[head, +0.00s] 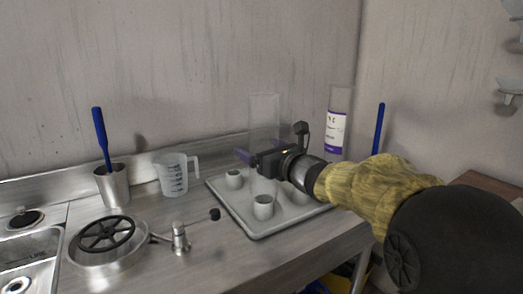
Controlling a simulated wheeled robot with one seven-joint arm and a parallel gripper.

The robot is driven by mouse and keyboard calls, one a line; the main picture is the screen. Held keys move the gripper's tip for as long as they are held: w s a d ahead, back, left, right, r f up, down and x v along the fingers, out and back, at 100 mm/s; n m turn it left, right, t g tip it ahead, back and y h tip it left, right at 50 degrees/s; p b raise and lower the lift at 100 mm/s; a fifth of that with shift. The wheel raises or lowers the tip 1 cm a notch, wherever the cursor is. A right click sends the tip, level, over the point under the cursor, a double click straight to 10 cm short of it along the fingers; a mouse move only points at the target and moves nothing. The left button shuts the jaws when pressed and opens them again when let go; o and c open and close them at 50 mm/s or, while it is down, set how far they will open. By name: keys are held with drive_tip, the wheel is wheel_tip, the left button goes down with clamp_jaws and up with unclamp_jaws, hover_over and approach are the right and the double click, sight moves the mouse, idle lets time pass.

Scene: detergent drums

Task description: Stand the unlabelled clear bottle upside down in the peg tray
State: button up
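A clear, unlabelled bottle (264,108) stands vertical over the peg tray (262,233), with its wide flat end up. Its lower part is mostly hidden behind my gripper, so I cannot tell whether it rests on a peg. A bluish fingertip shows just left of the bottle, but the other finger is hidden and the grip is unclear. The grey tray has several short pale pegs, among them a front peg (263,207) and a left peg (233,179).
A bottle with a white and purple label (336,130) stands behind my arm. A clear measuring jug (174,175), a metal cup (113,187) with a blue-handled tool, a small black cap (215,214) and a metal basin with a black wheel (106,234) are left of the tray. A wall stands behind.

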drive_tip(key=v, duration=1.7)
drive_tip(key=shift+s, duration=0.15)
drive_tip(key=shift+d, duration=0.15)
